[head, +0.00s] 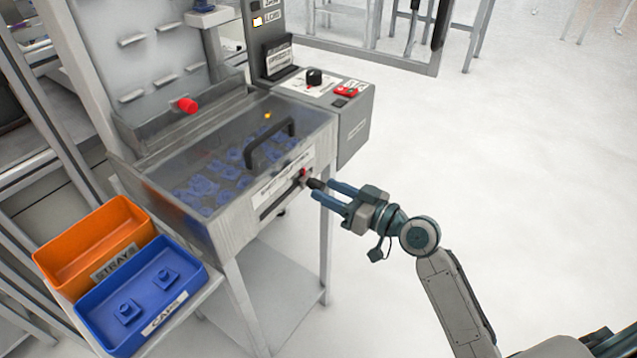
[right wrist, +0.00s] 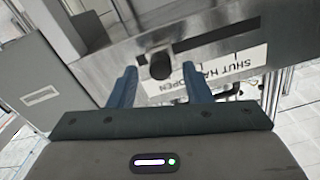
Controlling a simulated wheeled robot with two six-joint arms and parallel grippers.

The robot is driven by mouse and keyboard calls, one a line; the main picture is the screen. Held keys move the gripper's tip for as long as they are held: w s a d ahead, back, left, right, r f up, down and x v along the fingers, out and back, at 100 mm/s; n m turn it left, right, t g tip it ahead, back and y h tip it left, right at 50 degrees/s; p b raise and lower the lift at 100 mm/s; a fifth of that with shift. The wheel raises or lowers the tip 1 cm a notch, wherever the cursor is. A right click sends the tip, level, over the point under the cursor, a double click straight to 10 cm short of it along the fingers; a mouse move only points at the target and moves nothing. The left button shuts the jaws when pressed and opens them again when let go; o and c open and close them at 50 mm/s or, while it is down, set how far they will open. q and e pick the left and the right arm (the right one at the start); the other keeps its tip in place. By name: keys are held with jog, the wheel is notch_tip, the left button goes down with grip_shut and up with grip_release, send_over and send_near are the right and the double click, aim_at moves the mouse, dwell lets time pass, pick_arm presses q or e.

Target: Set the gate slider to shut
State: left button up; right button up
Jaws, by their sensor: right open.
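The gate slider's dark knob (head: 314,184) stands at the right end of its slot in the front of the grey machine, in the head view. In the right wrist view the knob (right wrist: 160,66) shows end-on, by the OPEN end of an upside-down label (right wrist: 215,72); SHUT is at the label's other end. My right gripper (head: 332,193) is open, its blue fingers pointing at the machine. In the right wrist view the fingertips (right wrist: 158,80) lie on either side of the knob, with gaps visible. My left gripper is not in view.
A clear-topped bin with a black handle (head: 270,143) holds several blue parts above the slot. A control box (head: 340,100) with a knob and red switch stands at its right. An orange bin (head: 95,243) and a blue bin (head: 190,268) sit at left. Floor at right is clear.

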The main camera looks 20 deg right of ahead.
aim_at(323, 188)
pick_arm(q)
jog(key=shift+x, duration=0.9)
pick_arm(e)
jog(key=shift+x, duration=1.7)
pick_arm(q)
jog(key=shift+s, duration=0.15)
pick_arm(e)
jog(key=shift+c, duration=0.3)
